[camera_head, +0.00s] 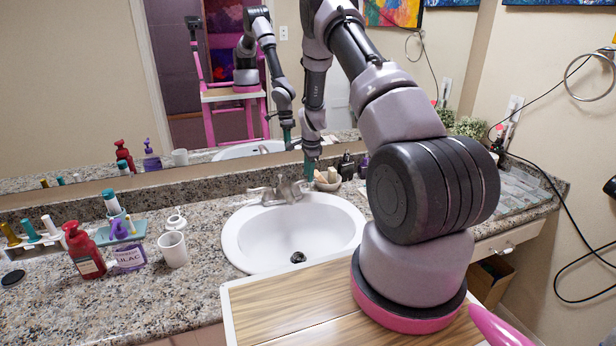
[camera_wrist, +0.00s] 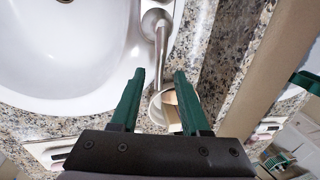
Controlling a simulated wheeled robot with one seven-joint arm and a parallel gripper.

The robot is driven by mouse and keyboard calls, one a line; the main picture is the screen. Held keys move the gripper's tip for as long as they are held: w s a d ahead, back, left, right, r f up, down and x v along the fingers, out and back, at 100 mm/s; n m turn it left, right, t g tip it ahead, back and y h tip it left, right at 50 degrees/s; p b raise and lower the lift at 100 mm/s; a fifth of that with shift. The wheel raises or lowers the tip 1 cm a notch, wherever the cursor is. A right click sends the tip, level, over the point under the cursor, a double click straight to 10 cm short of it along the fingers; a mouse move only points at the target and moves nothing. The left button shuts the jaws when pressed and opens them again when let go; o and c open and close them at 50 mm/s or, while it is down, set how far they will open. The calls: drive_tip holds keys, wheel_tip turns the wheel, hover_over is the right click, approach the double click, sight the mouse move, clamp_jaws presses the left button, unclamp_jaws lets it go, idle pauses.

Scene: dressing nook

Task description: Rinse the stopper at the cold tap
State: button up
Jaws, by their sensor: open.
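The metal tap (camera_head: 290,190) stands at the back rim of the white oval sink (camera_head: 235,225); its spout (camera_wrist: 160,45) also shows in the wrist view. I cannot tell which of its handles is the cold one. A dark round piece (camera_head: 298,257) lies at the sink bottom; I cannot tell whether it is a stopper or the drain. A small white round piece with a knob (camera_head: 176,219) on the counter could also be a stopper. My gripper (camera_wrist: 158,74) is open, its green fingers pointing down near the tap, with nothing held between them.
A small bowl (camera_head: 327,184) with pale items stands right of the tap, close under my fingers. Left of the sink are a white cup (camera_head: 173,250), a purple jar (camera_head: 130,257) and a red pump bottle (camera_head: 83,250). The mirror (camera_head: 80,90) rises behind the counter.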

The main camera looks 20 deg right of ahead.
drive_tip(key=shift+w+f, duration=0.15)
drive_tip(key=shift+f, duration=0.65)
clamp_jaws()
idle(0.9)
